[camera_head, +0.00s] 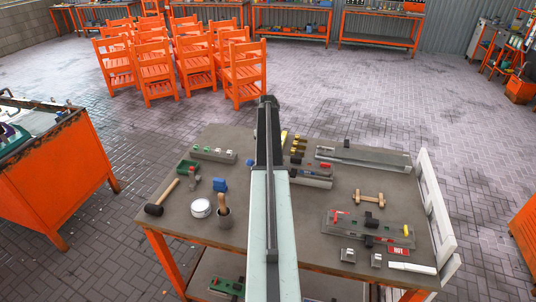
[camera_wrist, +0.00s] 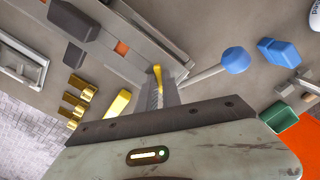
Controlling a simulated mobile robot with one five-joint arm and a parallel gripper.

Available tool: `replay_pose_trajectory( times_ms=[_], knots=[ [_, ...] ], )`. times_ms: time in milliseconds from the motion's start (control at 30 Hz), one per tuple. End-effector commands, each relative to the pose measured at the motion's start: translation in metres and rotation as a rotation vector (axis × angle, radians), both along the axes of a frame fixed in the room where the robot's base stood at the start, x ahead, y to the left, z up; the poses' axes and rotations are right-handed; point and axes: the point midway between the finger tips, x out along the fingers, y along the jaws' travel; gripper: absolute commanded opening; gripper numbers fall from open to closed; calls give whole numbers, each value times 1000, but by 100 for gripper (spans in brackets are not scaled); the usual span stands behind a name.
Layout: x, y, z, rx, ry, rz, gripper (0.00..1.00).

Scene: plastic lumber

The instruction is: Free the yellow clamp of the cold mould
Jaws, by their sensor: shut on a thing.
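My gripper (camera_wrist: 157,82) points down at the near end of a long grey mould (camera_wrist: 135,42) with an orange square on it. It is shut on a narrow yellow piece, seemingly the yellow clamp (camera_wrist: 157,72), at the mould's end. Most of that clamp is hidden by the gripper, and I cannot tell whether it still touches the mould. In the head view my arm covers the gripper and one end of the mould (camera_head: 312,181). A rod with a blue end (camera_wrist: 235,56) lies beside the mould's end.
Several gold clamps (camera_wrist: 75,102) and a bright yellow bar (camera_wrist: 118,104) are left of my gripper in the wrist view. A green bin (camera_wrist: 284,124) and blue block (camera_wrist: 279,51) are right. Another mould (camera_head: 367,229) lies farther right on the table (camera_head: 270,238).

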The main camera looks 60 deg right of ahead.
Motion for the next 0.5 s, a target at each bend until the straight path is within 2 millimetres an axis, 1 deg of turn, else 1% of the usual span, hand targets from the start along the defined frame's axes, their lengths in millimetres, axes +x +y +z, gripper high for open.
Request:
replay_pose_trajectory(
  times_ms=[100,233,300,500],
  knots=[
    [1,0,0,-1,-1,181,0],
    [1,0,0,-1,-1,349,0],
    [1,0,0,0,-1,380,0],
    [1,0,0,-1,-1,385,0]
  ],
)
